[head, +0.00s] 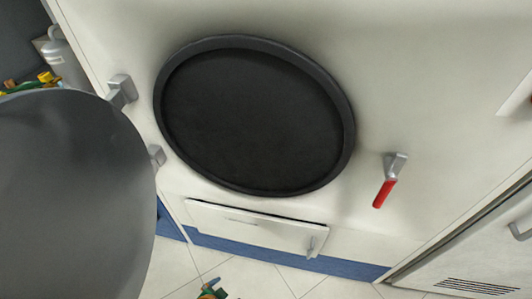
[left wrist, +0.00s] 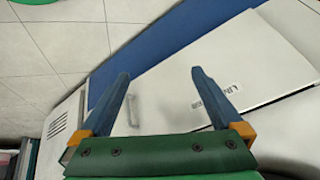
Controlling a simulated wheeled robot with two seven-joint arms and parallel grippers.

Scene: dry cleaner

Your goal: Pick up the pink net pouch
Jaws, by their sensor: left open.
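I see no pink net pouch in either view. A round dark opening with a black rim (head: 345,125) is in the pale machine front in the head view, and nothing can be made out inside it. My left gripper (left wrist: 158,92) is open in the left wrist view, its two blue fingers apart with nothing between them. Behind it are a pale panel with a small handle and a label. A small green and orange part of what looks like the same gripper (head: 211,290) shows at the bottom edge of the head view. My right gripper is not in view.
A large grey round door (head: 70,190) hangs open at the left on two hinges. A red-handled lever (head: 386,190) juts out right of the opening. A small hatch (head: 255,228) lies below. A grey cylinder (head: 65,60) stands far left. Tiled floor (head: 230,270) shows below.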

